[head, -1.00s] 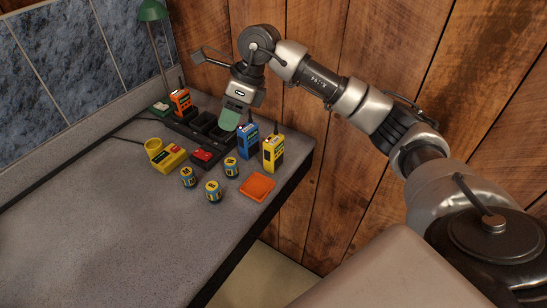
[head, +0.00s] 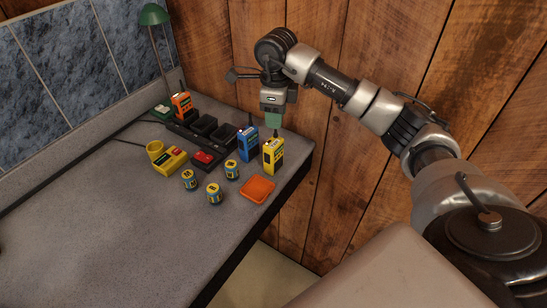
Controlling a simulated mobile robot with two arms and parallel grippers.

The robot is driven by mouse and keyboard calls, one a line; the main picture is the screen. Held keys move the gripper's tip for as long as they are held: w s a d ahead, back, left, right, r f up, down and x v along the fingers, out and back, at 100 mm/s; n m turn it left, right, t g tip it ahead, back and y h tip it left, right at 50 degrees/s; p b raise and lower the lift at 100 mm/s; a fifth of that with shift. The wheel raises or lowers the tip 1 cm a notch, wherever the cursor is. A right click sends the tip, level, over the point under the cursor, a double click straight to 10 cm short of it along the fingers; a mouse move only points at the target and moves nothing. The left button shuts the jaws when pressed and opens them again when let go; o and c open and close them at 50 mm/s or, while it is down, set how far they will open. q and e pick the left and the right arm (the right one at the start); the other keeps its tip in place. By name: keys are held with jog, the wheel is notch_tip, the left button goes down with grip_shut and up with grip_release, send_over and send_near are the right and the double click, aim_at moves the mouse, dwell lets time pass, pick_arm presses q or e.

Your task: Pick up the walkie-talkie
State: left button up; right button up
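Three walkie-talkies stand on the grey counter (head: 110,230): a yellow one (head: 273,157) near the right edge, a blue one (head: 248,146) just left of it, and an orange one (head: 182,106) at the back, at the far end of a black charger rack (head: 187,134). My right gripper (head: 273,122) points down directly over the yellow walkie-talkie, its green fingertip close to the antenna. The fingers line up in this view, so I cannot tell their gap or whether they touch the antenna. My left gripper is out of view.
Several small blue-and-yellow cans (head: 214,193), an orange tray (head: 258,189), and a yellow device (head: 168,160) with a cup-like top stand close by. A green lamp (head: 153,15) is at the back. A wooden wall (head: 335,160) rises beyond. The front left counter is clear.

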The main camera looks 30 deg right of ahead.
aim_at(273, 149)
jog(key=shift+a+f+p, duration=0.15)
jog(key=shift+f+p, duration=0.3)
jog(key=shift+f, duration=1.35)
grip_shut()
jog(key=shift+r, duration=0.1)
